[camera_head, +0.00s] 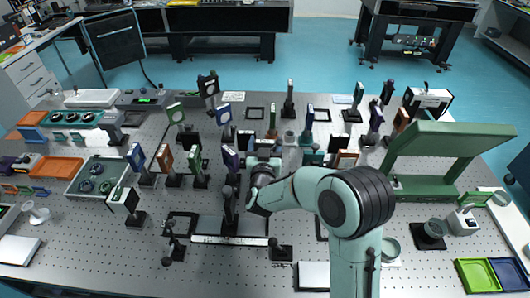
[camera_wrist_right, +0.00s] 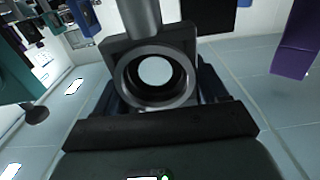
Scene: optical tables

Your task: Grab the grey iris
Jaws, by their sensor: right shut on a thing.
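The grey iris (camera_wrist_right: 120,50) fills the middle of the right wrist view. It is a dark grey square frame with a round ring, a pale opening and a thick grey post. My right gripper (camera_wrist_right: 155,100) is shut on it, with dark fingers around the frame's sides. In the head view my right gripper (camera_head: 262,164) is among the mounted optics near the middle of the table, and my own wrist largely hides the iris there. My left gripper is in neither view.
Many mounted optics stand close around on the perforated table (camera_head: 120,262). A large green stand (camera_head: 448,150) is at the right. An orange tray (camera_head: 57,170) and a grey-green tray (camera_head: 75,187) lie at the left. A black rail assembly (camera_head: 215,226) is near the front.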

